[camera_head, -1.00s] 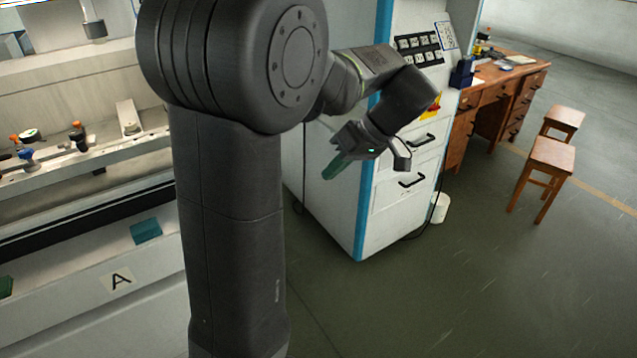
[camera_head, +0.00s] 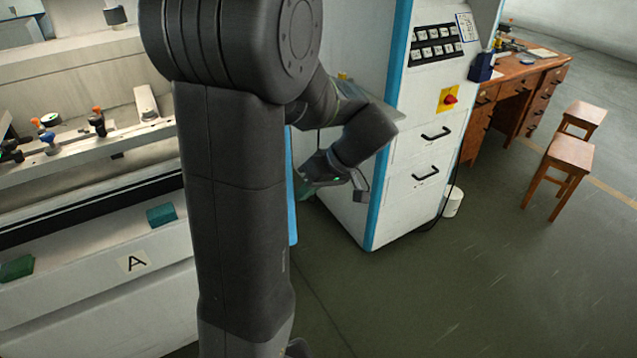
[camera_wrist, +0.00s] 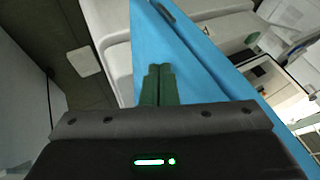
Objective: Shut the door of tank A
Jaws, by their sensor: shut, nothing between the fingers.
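Tank A is the pale machine at the left of the head view, with a label "A" (camera_head: 133,262) on its white front (camera_head: 90,300). A blue panel (camera_head: 292,215) shows as a narrow upright strip beside my arm; most of it is hidden. A broad blue panel (camera_wrist: 190,60) crosses the wrist view diagonally, with a dark handle-like piece near its top; I cannot tell for sure that it is tank A's door. My gripper (camera_head: 303,188) has its green fingers (camera_wrist: 159,70) shut together and empty, right in front of the blue panel. Contact cannot be told.
A white cabinet (camera_head: 415,205) with blue edging, drawers and a red button stands just right of my gripper. A wooden desk (camera_head: 520,80) and two stools (camera_head: 560,165) are farther right. Teal and green blocks (camera_head: 161,215) sit on the tank's front. The floor (camera_head: 430,300) at lower right is clear.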

